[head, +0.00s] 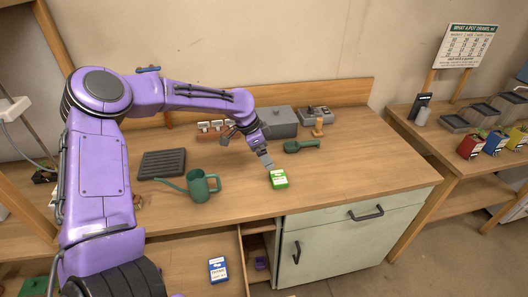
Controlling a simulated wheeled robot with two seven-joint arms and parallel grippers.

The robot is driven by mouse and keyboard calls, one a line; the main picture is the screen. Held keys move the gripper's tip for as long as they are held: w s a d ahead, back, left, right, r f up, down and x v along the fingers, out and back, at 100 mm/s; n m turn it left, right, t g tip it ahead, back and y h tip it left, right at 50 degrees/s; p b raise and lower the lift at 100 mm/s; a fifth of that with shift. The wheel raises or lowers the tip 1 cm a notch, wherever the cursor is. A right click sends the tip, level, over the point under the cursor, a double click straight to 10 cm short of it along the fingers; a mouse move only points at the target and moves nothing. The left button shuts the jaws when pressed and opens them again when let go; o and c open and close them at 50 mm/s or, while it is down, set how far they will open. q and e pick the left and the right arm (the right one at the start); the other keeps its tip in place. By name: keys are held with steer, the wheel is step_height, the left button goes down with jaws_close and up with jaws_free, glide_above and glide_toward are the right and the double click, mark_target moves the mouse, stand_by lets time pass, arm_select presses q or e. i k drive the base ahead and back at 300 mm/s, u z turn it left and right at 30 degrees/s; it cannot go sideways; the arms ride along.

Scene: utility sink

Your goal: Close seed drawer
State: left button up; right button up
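A wooden drawer (192,270) stands pulled out below the bench top, at the bottom of the head view. A blue-and-white seed packet (218,270) lies in it. The drawer's front and handle are not visible, and my purple arm hides its left part. My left gripper (267,162) points down over the bench, just behind a green seed packet (279,179) that lies on the top. I cannot tell whether its fingers touch the packet or are parted. My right gripper is out of view.
A green watering can (200,186), a dark slotted tray (162,163), a green scoop (300,146) and a grey box (279,122) stand on the bench. A pale green cabinet (340,245) with dark handles is right of the drawer. The bench's right front is clear.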

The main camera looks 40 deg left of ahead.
mark_target(183, 258)
steer(key=u, duration=1.3)
steer(key=k, duration=0.35)
steer(key=u, duration=0.05)
